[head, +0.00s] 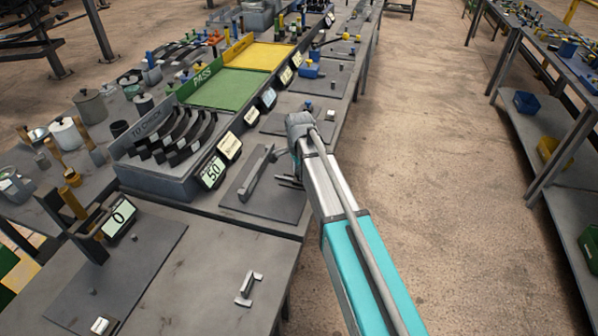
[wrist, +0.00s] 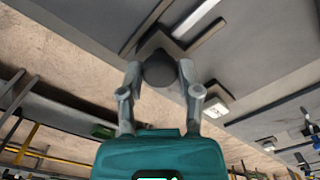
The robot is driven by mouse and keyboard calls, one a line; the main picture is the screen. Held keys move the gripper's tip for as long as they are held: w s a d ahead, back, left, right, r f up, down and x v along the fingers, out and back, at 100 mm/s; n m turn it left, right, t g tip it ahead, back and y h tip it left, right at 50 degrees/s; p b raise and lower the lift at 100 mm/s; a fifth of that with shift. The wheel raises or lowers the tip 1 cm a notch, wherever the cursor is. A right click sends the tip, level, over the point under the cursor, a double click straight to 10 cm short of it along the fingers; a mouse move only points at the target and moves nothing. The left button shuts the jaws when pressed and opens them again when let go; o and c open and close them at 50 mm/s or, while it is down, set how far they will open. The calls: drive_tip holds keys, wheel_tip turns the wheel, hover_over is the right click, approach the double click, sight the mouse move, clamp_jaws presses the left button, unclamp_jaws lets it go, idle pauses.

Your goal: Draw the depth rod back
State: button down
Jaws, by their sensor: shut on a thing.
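In the wrist view my gripper (wrist: 160,74) is shut on a dark round knob (wrist: 159,66), with one fingertip on each side. The knob is at the end of a fixture on a dark plate (wrist: 232,60); I take it for the depth rod's end, but the rod behind it is hidden. In the head view the plate (head: 240,207) carries a slanted grey bar (head: 257,174), and a display reading 50 (head: 213,172) stands to its left. My arm covers most of the gripper and the knob there.
A grey rack (head: 165,180) of curved dark parts stands behind the display, with green PASS (head: 222,90) and yellow (head: 258,57) trays beyond. A second plate with a display reading 0 (head: 120,218) is nearer. A small metal bracket (head: 248,289) lies in front.

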drive_tip(key=shift+s+d, duration=0.2)
drive_tip(key=shift+d, duration=0.3)
drive_tip(key=shift+s+d, duration=0.2)
drive_tip(key=shift+d, duration=0.25)
drive_tip(key=shift+c, duration=1.5)
unclamp_jaws()
drive_tip(key=shift+d, duration=0.1)
drive_tip(key=shift+w+a, duration=0.1)
drive_tip(key=shift+a, duration=0.15)
drive_tip(key=shift+w+a, duration=0.3)
drive_tip(key=shift+a, duration=0.45)
drive_tip(key=shift+a+r+p, duration=0.1)
drive_tip(key=shift+r+p, duration=0.25)
drive_tip(key=shift+p, duration=0.05)
wheel_tip(320, 180, up, 13)
drive_tip(key=p, duration=1.3)
drive_tip(key=s+d+f+n+b, duration=0.6)
drive_tip(key=s, duration=0.4)
drive_tip(key=s+d+f+n+b, duration=0.6)
drive_tip(key=s+f+n+b, duration=0.1)
drive_tip(key=s, duration=0.4)
drive_tip(key=shift+s+d+f, duration=0.2)
drive_tip(key=shift+s+d, duration=0.05)
